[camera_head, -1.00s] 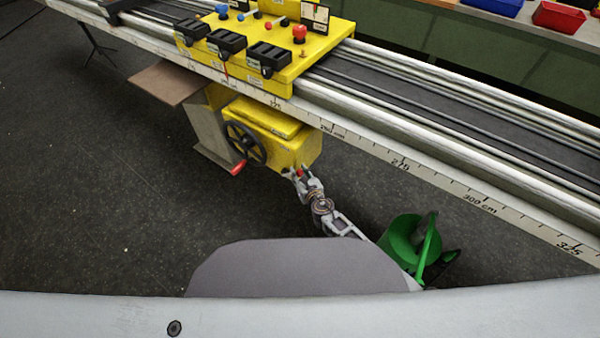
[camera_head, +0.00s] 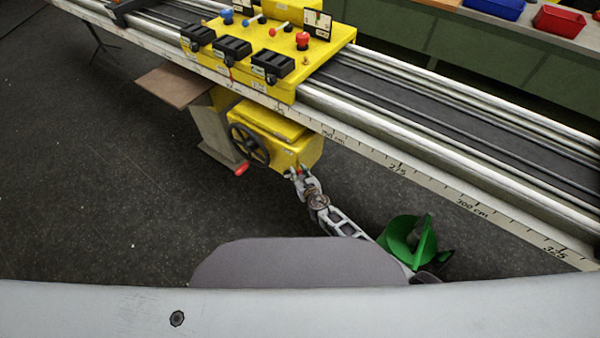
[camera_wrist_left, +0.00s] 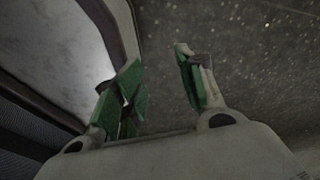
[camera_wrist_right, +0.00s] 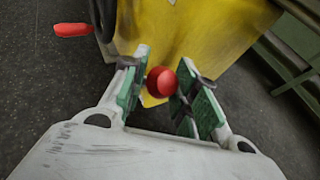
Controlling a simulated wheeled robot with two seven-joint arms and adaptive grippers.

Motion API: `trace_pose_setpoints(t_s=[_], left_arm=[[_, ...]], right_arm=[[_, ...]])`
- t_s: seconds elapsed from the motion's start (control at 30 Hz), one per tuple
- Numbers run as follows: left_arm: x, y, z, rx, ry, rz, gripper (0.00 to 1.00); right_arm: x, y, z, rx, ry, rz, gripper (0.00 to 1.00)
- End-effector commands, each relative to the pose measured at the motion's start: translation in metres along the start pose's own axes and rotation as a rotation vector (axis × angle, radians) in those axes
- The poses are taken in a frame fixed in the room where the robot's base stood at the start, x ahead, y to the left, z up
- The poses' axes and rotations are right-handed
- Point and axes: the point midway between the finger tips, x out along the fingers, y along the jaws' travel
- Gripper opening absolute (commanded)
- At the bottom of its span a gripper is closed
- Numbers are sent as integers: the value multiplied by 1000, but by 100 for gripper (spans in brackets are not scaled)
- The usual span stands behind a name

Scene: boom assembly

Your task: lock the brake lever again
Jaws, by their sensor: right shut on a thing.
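The brake lever ends in a red knob (camera_wrist_right: 161,81), low on the front of the yellow housing (camera_wrist_right: 195,35). My right gripper (camera_wrist_right: 161,88) has its green-padded fingers on either side of this knob and is shut on it. In the head view the right gripper (camera_head: 298,173) is at the lower right corner of the yellow housing (camera_head: 280,140), and the lever's shaft is hidden. My left gripper (camera_wrist_left: 160,90) shows only in the left wrist view. Its fingers are apart with nothing between them, above dark floor.
A black handwheel (camera_head: 249,143) with a red handle (camera_head: 242,169) sits just left of the brake knob. Above runs a long rail with a centimetre scale (camera_head: 397,169), carrying a yellow control carriage (camera_head: 300,65). A brown plate (camera_head: 176,85) juts out at left.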

Motion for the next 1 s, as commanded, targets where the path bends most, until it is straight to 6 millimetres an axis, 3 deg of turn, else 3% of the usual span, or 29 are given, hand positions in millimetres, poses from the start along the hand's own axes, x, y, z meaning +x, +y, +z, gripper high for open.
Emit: trace_pose_setpoints(t_s=[0.4,0.8,0.83,1.0], left_arm=[[-16,2,24,3,-23,4,40],[-16,2,26,3,-23,4,40],[-16,2,26,3,-23,4,40],[-16,2,26,3,-23,4,40]], right_arm=[[1,-1,7,-25,31,-13,0],[1,-2,6,-29,35,-15,0],[1,-2,6,-29,35,-15,31],[1,-1,6,-28,36,-13,50]])
